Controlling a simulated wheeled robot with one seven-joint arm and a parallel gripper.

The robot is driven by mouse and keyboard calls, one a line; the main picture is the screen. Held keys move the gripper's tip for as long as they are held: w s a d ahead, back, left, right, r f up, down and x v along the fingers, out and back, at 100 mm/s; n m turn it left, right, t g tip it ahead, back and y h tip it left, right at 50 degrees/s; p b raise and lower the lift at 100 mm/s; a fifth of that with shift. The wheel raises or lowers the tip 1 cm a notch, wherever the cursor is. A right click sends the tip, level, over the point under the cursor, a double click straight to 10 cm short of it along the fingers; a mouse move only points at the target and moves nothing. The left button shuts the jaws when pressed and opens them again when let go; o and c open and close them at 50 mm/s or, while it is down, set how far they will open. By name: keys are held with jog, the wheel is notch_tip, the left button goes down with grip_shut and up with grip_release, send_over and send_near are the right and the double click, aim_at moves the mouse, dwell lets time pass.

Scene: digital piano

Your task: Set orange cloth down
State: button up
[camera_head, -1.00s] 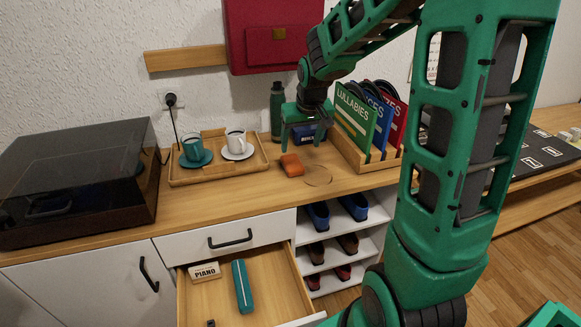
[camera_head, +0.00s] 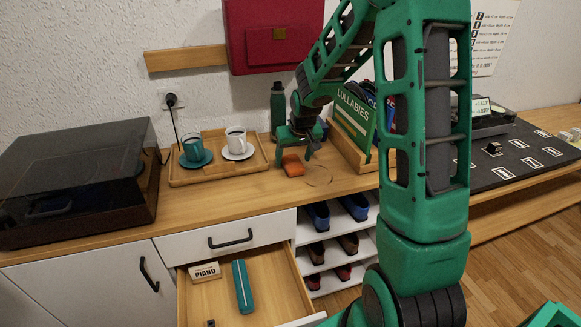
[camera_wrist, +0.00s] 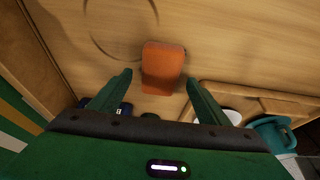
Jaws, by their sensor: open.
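The orange cloth (camera_head: 293,165) is a small folded block lying on the wooden counter, between the tray and the record rack. In the wrist view the orange cloth (camera_wrist: 163,68) rests on the wood just beyond and between the fingertips, with a ring outline on the counter beside it. My gripper (camera_head: 295,153) is low at the cloth in the head view. In the wrist view my gripper (camera_wrist: 158,82) has its two green fingers spread wide, with gaps between them and the cloth.
A wooden tray (camera_head: 183,178) with a teal cup (camera_head: 194,150) and a white cup (camera_head: 236,141) stands left. A dark green bottle (camera_head: 278,105) stands behind. The record rack (camera_head: 343,145) is close on the right. An open drawer (camera_head: 270,283) juts out below.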

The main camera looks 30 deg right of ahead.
jog(key=shift+w+f, duration=0.2)
jog(key=shift+f, duration=0.4)
jog(key=shift+f, duration=0.25)
dwell(0.3)
jog(key=c, duration=1.2)
jog(key=shift+r, duration=0.1)
